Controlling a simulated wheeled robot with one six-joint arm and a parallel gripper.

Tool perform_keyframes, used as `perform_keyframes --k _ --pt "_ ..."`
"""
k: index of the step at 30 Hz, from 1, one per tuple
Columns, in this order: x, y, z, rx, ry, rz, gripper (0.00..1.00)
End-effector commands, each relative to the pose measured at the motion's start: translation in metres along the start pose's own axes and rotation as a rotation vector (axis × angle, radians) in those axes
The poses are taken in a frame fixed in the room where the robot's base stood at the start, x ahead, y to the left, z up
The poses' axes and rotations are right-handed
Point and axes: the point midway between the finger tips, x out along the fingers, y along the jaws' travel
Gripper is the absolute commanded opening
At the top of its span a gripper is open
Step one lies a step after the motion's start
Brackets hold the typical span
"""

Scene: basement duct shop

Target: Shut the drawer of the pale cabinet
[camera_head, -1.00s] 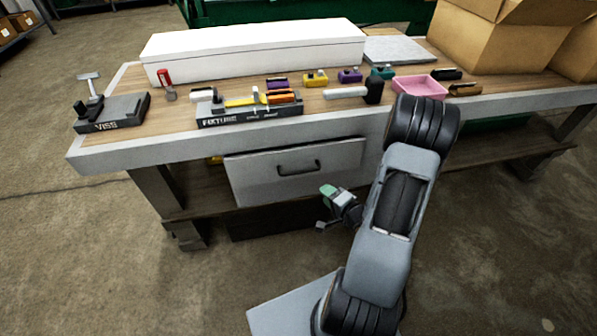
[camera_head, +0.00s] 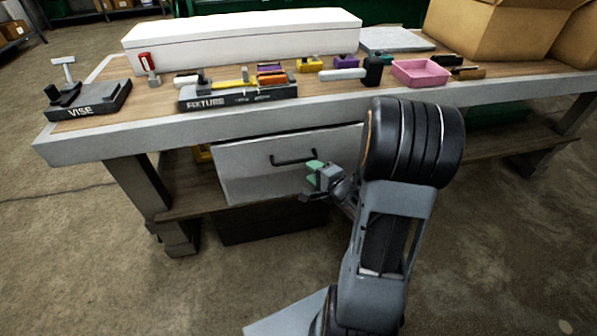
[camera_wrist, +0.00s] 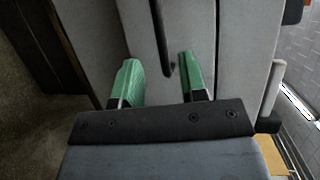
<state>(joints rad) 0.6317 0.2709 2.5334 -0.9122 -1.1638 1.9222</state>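The drawer (camera_head: 243,178) is a pale grey front with a dark bar handle (camera_head: 293,159), under the workbench top in the head view. How far it stands out is hard to tell. My gripper (camera_head: 315,173) has green fingertips and is close in front of the drawer's right part, just right of and below the handle. In the wrist view my gripper (camera_wrist: 163,82) has its two fingers spread apart with nothing held. The dark handle (camera_wrist: 161,38) shows just ahead, between the lines of the fingers, against the pale drawer front (camera_wrist: 190,30). Contact cannot be told.
The workbench (camera_head: 110,140) bears a vise (camera_head: 88,100), a fixture (camera_head: 235,98), a long white box (camera_head: 240,38), a pink tray (camera_head: 420,72) and cardboard boxes (camera_head: 490,30). A lower wooden shelf (camera_head: 185,190) runs beneath. Concrete floor lies open to the left.

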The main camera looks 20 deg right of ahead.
Motion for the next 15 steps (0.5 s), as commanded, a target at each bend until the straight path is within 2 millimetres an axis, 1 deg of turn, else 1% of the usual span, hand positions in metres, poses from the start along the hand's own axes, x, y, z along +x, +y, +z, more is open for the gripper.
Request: perform_keyframes --k 1,3,6,10,15 --pt "0.011 0.004 0.001 -0.004 -0.004 -0.001 0.39" --pt "0.026 0.003 0.001 -0.002 -0.005 0.0 0.39" --pt "0.043 0.002 0.0 -0.001 -0.002 0.0 0.39" --pt "0.061 0.002 0.001 -0.001 -0.002 0.0 0.39" --pt "0.076 0.001 0.0 -0.001 -0.001 0.0 0.39"
